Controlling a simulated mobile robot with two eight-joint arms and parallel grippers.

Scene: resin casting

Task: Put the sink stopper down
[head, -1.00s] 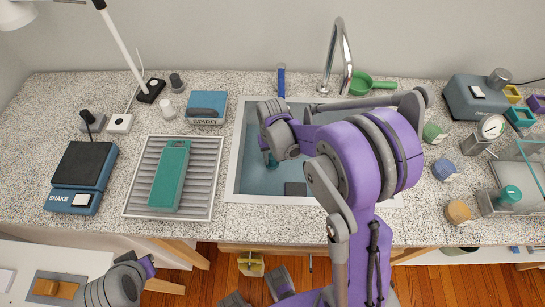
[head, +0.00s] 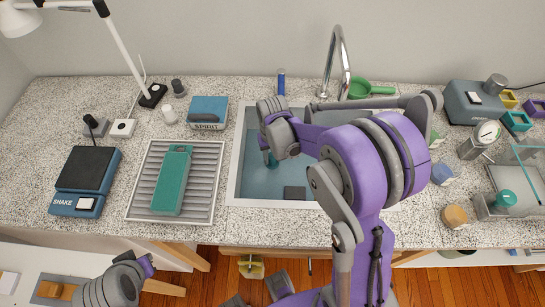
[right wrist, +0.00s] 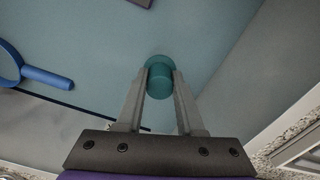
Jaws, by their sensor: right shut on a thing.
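The sink stopper (right wrist: 161,78) is a small teal round piece. My right gripper (right wrist: 161,72) is shut on it, with a finger on each side. In the head view the stopper (head: 270,158) shows only partly, below my right wrist, over the left part of the sink basin (head: 252,180). Whether it touches the basin floor I cannot tell. My right gripper's fingers are mostly hidden by the wrist in the head view.
A dark square (head: 295,192) lies in the basin near its front. The tap (head: 345,65) rises behind the sink, with a green scoop (head: 368,88) to its right. A ribbed tray (head: 208,182) with a teal block (head: 171,180) stands left of the sink. Bare counter (head: 60,125) shows farther left.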

